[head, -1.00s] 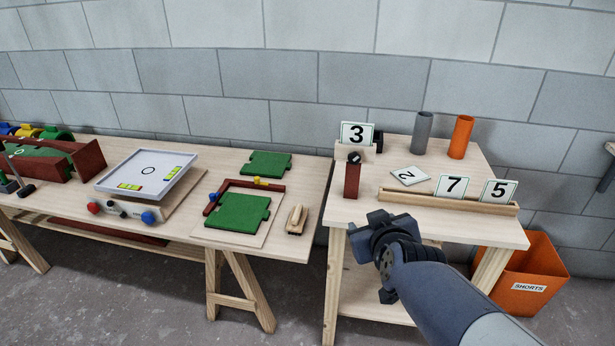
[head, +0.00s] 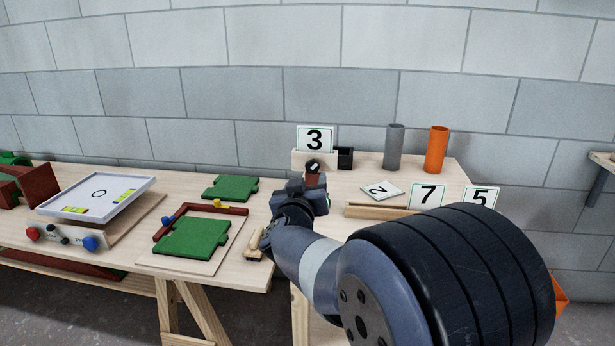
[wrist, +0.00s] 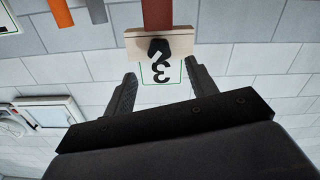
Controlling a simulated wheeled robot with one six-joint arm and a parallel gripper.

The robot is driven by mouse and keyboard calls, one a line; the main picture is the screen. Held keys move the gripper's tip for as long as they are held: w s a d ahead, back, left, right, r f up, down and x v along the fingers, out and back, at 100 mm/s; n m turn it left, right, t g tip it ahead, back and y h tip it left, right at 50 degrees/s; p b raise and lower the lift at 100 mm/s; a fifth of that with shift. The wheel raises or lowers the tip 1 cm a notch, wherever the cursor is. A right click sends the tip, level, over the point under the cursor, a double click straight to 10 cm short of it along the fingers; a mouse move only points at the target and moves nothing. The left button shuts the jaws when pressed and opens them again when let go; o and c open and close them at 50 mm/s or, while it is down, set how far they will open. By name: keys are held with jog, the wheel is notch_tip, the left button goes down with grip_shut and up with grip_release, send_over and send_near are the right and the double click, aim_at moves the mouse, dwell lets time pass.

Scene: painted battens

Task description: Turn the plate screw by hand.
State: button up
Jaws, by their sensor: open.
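The plate screw (head: 313,166) is a black knob on the front of a pale wooden block, above a dark red post (head: 316,181). The number 3 plate (head: 315,139) stands upright at that block. In the wrist view, which is upside down, the screw (wrist: 159,47) and the 3 plate (wrist: 163,70) appear between and beyond my fingers. My gripper (head: 308,187) is in front of the post in the head view, hiding its lower part. In the wrist view my gripper (wrist: 160,72) is open, its two fingers apart with nothing between them, short of the screw.
A 2 plate (head: 381,190) lies flat, and 7 (head: 427,196) and 5 plates stand at a wooden rail (head: 375,211). Grey (head: 394,148) and orange (head: 436,150) tubes stand behind. Left are a green puzzle board (head: 193,239) and a tilted white tray (head: 97,192).

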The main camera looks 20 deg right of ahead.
aim_at(312, 168)
jog(key=x, duration=0.6)
jog(key=shift+b, duration=0.4)
jog(key=c, duration=1)
jog(key=shift+o, duration=0.2)
